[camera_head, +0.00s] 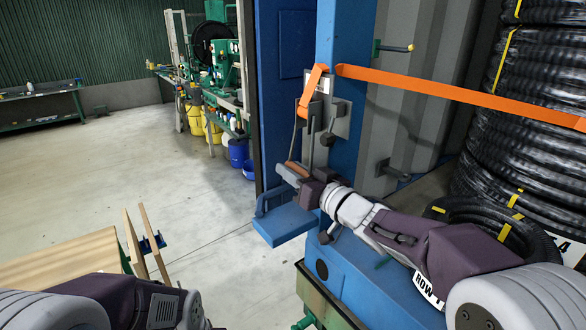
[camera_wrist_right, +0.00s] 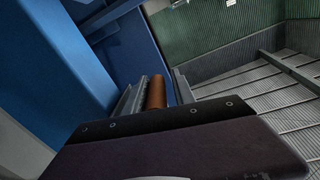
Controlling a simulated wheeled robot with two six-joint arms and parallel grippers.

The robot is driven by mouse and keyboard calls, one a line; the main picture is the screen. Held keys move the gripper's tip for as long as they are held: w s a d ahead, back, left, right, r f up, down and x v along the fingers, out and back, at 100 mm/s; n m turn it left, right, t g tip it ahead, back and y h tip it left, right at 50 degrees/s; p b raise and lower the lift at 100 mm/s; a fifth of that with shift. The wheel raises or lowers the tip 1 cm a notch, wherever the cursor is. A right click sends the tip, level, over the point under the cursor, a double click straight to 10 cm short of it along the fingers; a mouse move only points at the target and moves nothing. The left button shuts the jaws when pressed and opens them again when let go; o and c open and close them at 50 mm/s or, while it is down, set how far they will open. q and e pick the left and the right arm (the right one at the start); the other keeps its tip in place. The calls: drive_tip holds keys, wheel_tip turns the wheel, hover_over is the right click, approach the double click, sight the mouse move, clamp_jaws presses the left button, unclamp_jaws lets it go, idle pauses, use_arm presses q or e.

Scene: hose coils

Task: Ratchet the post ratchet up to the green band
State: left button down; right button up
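The post ratchet (camera_head: 322,118) is a grey metal buckle on the blue post (camera_head: 342,45), with orange strap (camera_head: 450,92) running from the post to the right. Its handle hangs down and ends in a brown-orange grip (camera_head: 297,166). My right gripper (camera_head: 288,173) is at this grip. In the right wrist view the grip (camera_wrist_right: 156,92) lies between the two fingers. A narrow blue gap shows on its right, and I cannot tell whether the fingers press on it. My left arm enters at bottom left, its fingers out of view. I cannot make out a green band.
Stacked black hose coils (camera_head: 525,110) stand at the right, with a smaller coil (camera_head: 490,222) low beside them. A blue step (camera_head: 285,226) juts out below the gripper.

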drive_tip(key=shift+s+d+r, duration=0.3)
drive_tip(key=shift+s+d, duration=0.55)
drive_tip(key=c, duration=0.4)
drive_tip(key=shift+d, duration=0.15)
clamp_jaws()
drive_tip(key=shift+f, duration=0.15)
